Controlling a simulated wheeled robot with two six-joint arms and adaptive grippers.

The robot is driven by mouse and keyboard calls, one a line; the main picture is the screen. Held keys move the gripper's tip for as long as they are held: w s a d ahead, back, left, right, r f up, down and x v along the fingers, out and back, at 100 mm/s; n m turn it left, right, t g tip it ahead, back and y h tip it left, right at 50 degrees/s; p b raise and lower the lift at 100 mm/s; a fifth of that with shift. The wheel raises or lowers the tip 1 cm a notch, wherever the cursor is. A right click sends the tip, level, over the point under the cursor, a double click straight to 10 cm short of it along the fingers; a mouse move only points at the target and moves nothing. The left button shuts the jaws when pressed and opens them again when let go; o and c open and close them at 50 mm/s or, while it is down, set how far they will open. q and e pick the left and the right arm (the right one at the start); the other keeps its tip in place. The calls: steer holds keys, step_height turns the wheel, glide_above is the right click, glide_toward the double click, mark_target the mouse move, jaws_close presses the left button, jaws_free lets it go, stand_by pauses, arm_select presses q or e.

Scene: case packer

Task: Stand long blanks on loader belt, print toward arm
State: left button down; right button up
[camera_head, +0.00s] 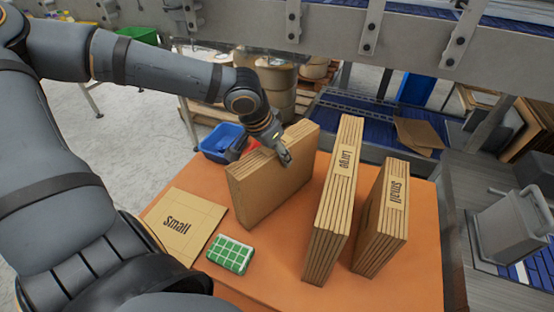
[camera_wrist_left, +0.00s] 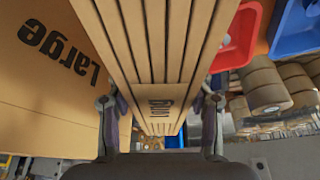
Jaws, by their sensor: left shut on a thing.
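My left gripper (camera_head: 284,157) is shut on a bundle of brown cardboard blanks (camera_head: 268,190), gripping its top edge. In the left wrist view the gripper (camera_wrist_left: 160,110) has one finger on each side of this bundle (camera_wrist_left: 150,40); a small dark print on its edge seems to read "Long". The bundle is upright over the orange table; I cannot tell if it touches. A "Large" bundle (camera_head: 334,200) and a "Small" bundle (camera_head: 383,220) stand to its right. A blue belt (camera_head: 345,113) runs behind the table. My right gripper is out of view.
A flat "Small" blank (camera_head: 180,222) and a green-and-white checked block (camera_head: 230,255) lie on the orange table (camera_head: 270,288). A blue bin (camera_head: 220,140) and a red bin (camera_wrist_left: 240,35) are behind it. A loose brown flap (camera_head: 418,134) lies on the belt. A grey frame beam crosses above.

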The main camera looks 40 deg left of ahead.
arm_select(q)
steer(key=shift+x, duration=0.75)
steer(key=shift+s+a, duration=0.1)
steer(key=shift+s, duration=0.05)
steer(key=c, duration=0.5)
jaws_free()
steer(key=shift+s+f, duration=0.1)
steer(key=shift+f, duration=0.05)
